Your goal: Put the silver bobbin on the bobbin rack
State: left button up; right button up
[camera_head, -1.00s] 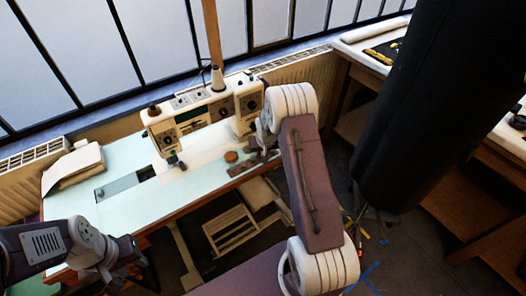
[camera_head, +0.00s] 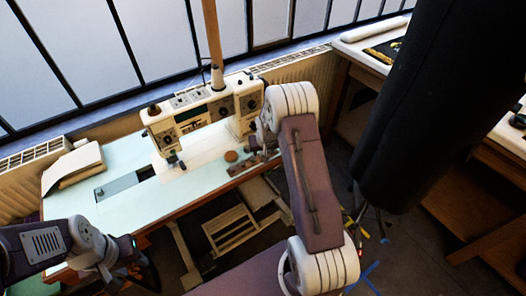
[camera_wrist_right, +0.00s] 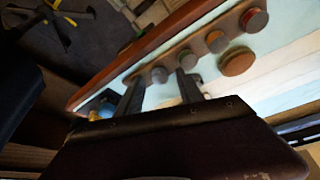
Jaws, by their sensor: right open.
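The bobbin rack (camera_wrist_right: 200,50) is a brown wooden strip along the table's edge in the right wrist view, with several round bobbins on it. A grey bobbin (camera_wrist_right: 160,75) appears between the fingertips of my open right gripper (camera_wrist_right: 160,84); I cannot tell whether it is the silver one. Another greyish bobbin (camera_wrist_right: 187,59) stands beyond the other fingertip. In the head view, the rack (camera_head: 246,166) is at the table's right end, and my right arm hides most of that gripper. My left gripper (camera_head: 138,262) is at lower left, away from the rack; its fingers are unclear.
A round brown object (camera_wrist_right: 237,62) lies beside the rack. A blue and yellow object (camera_wrist_right: 100,106) is near the table's corner. The sewing machine (camera_head: 205,112) stands behind the rack. The pale table top (camera_head: 150,200) is clear at front middle.

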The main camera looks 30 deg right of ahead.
jog(key=v, duration=0.9)
jog(key=s+a+r+n+t+p, duration=0.1)
jog(key=a+r+n, duration=0.1)
jog(key=a+r, duration=0.55)
jog(key=s+a+f+g, duration=0.2)
jog(key=s+a, duration=0.1)
jog(key=s, duration=0.7)
jog(key=s+a+f+n+g+y, duration=0.1)
jog(key=s+a+f+g, duration=0.1)
jog(key=s, duration=0.8)
jog(key=shift+s+a+n+y, duration=0.25)
jog(key=shift+a+n+y, duration=0.05)
jog(key=shift+a, duration=0.55)
